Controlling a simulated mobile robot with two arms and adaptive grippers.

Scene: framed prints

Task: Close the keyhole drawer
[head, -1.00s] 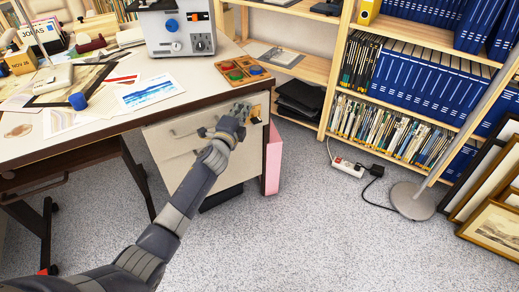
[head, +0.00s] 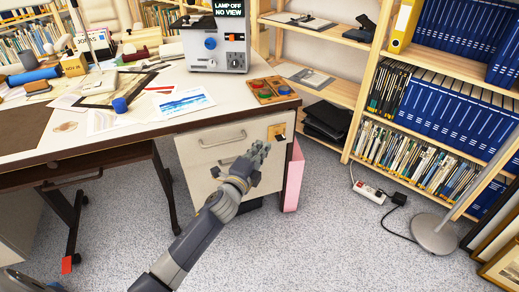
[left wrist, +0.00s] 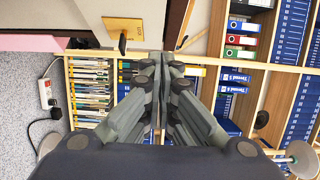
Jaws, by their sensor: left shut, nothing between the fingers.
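The keyhole drawer (head: 222,147) is the top pale drawer front under the right end of the desk. It has a bar handle and a wooden keyhole plate (head: 277,131) with a dark piece at its centre. The plate also shows at the upper left of the left wrist view (left wrist: 123,27). The front looks nearly in line with the drawer below; I cannot tell if a gap remains. My left gripper (head: 261,148) is shut and empty, in front of the drawer just below and left of the plate. It also shows in the left wrist view (left wrist: 163,68).
The desk (head: 150,130) overhangs the drawers, with a grey machine (head: 214,45) and a coloured tray on top. A pink panel (head: 294,178) stands right of the drawers. A bookshelf (head: 435,115), power strip (head: 369,192) and lamp base (head: 435,235) are farther right. The grey floor between is clear.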

